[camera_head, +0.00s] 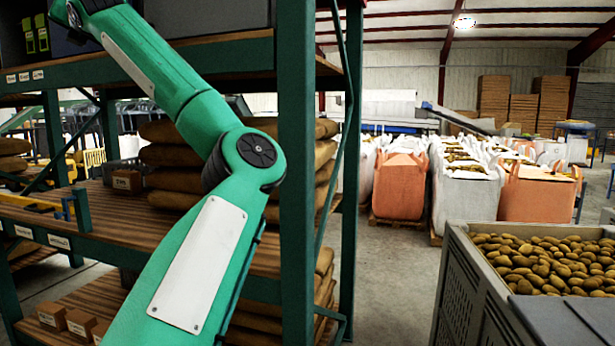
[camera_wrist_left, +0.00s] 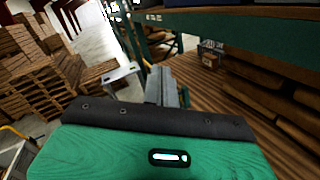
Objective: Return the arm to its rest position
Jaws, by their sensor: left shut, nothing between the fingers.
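My green left arm rises from the bottom of the head view, bends at a dark round joint, and runs up to the top left in front of a shelf rack. Its gripper is outside the head view. In the left wrist view my left gripper (camera_wrist_left: 163,88) shows as grey fingers beyond the dark edge of the green wrist. It is shut with nothing held. It appears close to a wooden shelf board (camera_wrist_left: 205,95); whether it touches cannot be told. My right gripper is in neither view.
The green rack's upright (camera_head: 296,180) stands close beside the arm. Stacked brown sacks (camera_head: 172,155) and small boxes (camera_head: 80,322) lie on its shelves. A grey crate of potatoes (camera_head: 470,270) stands at the right. Bare floor (camera_head: 390,270) lies between.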

